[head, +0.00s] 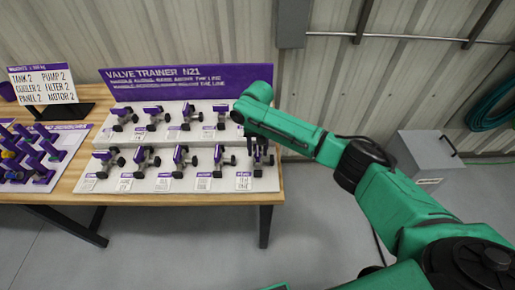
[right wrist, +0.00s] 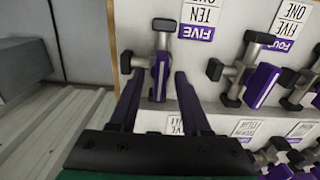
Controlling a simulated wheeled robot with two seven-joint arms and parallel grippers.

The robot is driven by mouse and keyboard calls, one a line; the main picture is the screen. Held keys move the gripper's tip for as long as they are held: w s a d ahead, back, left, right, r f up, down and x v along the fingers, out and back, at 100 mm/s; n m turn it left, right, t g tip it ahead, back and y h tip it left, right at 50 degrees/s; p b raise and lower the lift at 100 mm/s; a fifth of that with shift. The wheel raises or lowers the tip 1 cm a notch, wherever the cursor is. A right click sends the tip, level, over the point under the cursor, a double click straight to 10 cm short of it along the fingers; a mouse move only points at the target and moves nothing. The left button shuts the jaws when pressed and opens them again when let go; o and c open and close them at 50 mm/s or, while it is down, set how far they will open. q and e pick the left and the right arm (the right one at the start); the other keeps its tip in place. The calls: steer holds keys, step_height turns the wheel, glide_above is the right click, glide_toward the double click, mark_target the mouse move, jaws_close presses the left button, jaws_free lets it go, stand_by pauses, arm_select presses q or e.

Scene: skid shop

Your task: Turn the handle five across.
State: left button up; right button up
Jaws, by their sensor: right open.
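The valve marked FIVE shows in the right wrist view, with its purple handle (right wrist: 160,78) upright in the picture on a grey body with black ends. Its label (right wrist: 197,33) reads FIVE, TEN, ONE. My right gripper (right wrist: 158,80) is open, with a dark finger on each side of the handle. Gaps show beside the handle, and I cannot tell any contact. In the head view my right gripper (head: 258,152) is at the right end of the front row and hides most of this valve. My left gripper is not in view.
The white trainer board (head: 100,187) carries two rows of purple-handled valves, with neighbour FOUR (right wrist: 262,85) close by. A purple sign (head: 190,78) stands behind. A grey box (head: 425,150) sits right.

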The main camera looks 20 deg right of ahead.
steer(key=shift+c, duration=0.3)
jaws_close()
